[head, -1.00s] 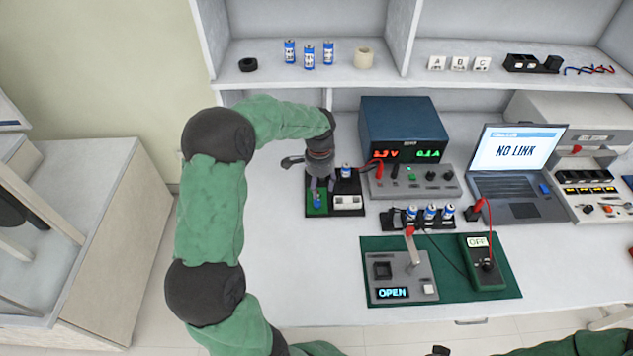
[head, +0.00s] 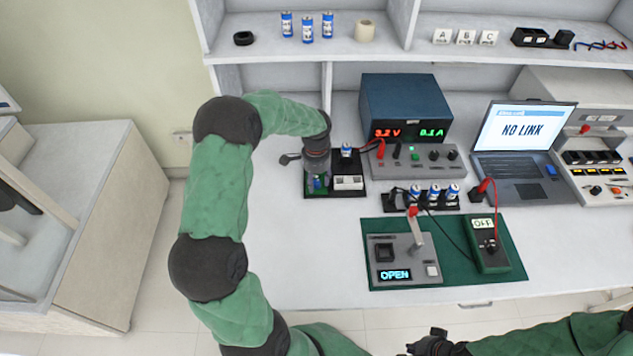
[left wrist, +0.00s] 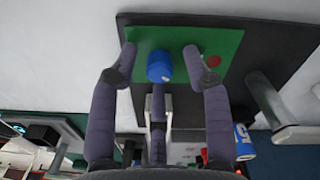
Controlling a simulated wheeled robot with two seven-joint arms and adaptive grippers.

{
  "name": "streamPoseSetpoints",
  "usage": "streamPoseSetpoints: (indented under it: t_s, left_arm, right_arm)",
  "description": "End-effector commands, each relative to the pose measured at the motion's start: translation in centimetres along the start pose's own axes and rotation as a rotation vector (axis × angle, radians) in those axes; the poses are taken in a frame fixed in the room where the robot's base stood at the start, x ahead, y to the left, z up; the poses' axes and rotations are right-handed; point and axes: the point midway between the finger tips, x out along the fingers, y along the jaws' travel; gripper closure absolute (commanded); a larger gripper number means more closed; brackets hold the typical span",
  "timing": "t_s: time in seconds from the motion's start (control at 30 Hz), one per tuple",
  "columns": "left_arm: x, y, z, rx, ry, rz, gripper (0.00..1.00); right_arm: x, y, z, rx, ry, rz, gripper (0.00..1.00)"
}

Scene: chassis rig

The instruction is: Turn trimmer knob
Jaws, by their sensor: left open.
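The blue trimmer knob (left wrist: 160,68) stands on a green board (left wrist: 228,42) in the left wrist view. In the head view the board is a small green patch (head: 311,190), mostly hidden under my left gripper (head: 317,184). My left gripper (left wrist: 161,60) is open, its fingers spread around the knob, with gaps visible on both sides. Whether any finger touches the knob I cannot tell. My right gripper (head: 432,345) is at the bottom edge of the head view, partly cut off, far from the board.
The board's black tray also holds a white block (head: 348,183) and a blue cell (head: 346,150). A power supply (head: 405,115) stands behind it. A multimeter (head: 489,240) and a switch box (head: 400,262) lie on a green mat. The table front left is clear.

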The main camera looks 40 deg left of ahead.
Motion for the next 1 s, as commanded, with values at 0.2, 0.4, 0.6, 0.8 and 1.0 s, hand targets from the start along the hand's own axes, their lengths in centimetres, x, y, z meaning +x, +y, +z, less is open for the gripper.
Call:
streamPoseSetpoints:
  t_s: [0.2,0.4,0.6,0.8,1.0]
  left_arm:
    - [0.2,0.0,0.0,0.000,0.001,-0.001,0.51]
    - [0.2,0.0,0.0,0.000,0.001,0.000,0.80]
    - [0.2,0.0,0.0,0.000,0.000,0.000,1.00]
    - [0.1,0.0,0.0,-0.073,0.000,0.001,1.00]
    - [0.1,0.1,0.0,-0.188,0.001,0.001,1.00]
  right_arm:
    - [0.0,0.0,0.0,0.000,0.000,0.000,1.00]
    - [0.0,0.0,0.0,0.000,0.000,0.000,1.00]
    - [0.0,0.0,0.0,0.000,0.000,0.000,1.00]
    - [-0.6,-0.2,0.0,0.000,0.000,0.000,1.00]
    - [-1.2,-0.4,0.0,0.000,0.000,0.000,1.00]
